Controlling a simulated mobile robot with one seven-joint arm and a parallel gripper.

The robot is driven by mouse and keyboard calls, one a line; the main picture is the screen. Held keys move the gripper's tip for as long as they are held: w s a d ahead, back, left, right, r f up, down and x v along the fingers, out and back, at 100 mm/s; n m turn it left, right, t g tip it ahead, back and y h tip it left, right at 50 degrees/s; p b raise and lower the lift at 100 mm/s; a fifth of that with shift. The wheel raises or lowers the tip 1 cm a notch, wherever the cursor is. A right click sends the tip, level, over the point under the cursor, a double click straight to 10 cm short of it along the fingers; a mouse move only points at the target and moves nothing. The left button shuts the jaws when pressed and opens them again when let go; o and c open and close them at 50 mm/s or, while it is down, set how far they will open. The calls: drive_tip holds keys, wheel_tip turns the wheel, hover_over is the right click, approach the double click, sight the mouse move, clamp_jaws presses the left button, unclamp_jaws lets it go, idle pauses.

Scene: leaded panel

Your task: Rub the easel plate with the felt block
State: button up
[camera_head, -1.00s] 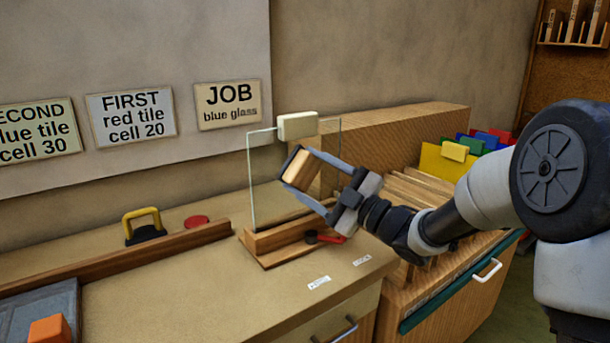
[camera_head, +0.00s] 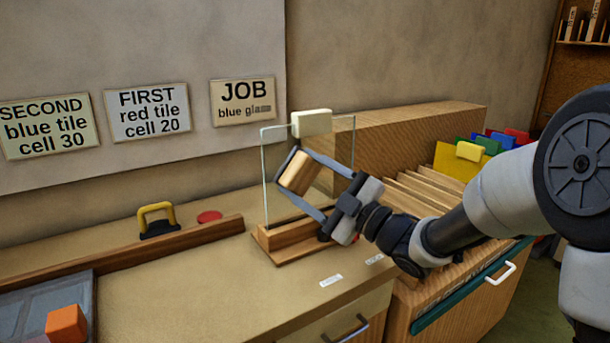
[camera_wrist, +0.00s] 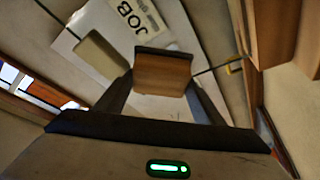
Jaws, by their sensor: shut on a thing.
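The easel plate (camera_head: 273,156) is a clear upright glass sheet in a wooden easel (camera_head: 287,251) on the bench. A cream block (camera_head: 311,123) sits on its top edge and also shows in the wrist view (camera_wrist: 101,56). My gripper (camera_head: 299,173) is shut on the felt block (camera_head: 301,174), a wooden block with a dark face. The block is tilted, in front of the plate, with its dark face turned toward the glass. I cannot tell whether it touches. In the wrist view the felt block (camera_wrist: 163,74) sits between both fingers, with its dark layer at the far edge.
A yellow-handled tool (camera_head: 157,221) and a red disc (camera_head: 209,217) lie behind a wooden rail (camera_head: 150,248) at left. An orange cube (camera_head: 66,324) is at front left. A rack with coloured sheets (camera_head: 452,163) stands right. The bench front is mostly clear.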

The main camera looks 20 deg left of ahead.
drive_tip(key=shift+s+d, duration=0.75)
drive_tip(key=shift+d, duration=0.25)
drive_tip(key=shift+s+d, duration=0.7)
drive_tip(key=shift+d, duration=0.3)
drive_tip(key=shift+d, duration=0.1)
drive_tip(key=shift+s+d, duration=1)
drive_tip(key=shift+d, duration=0.05)
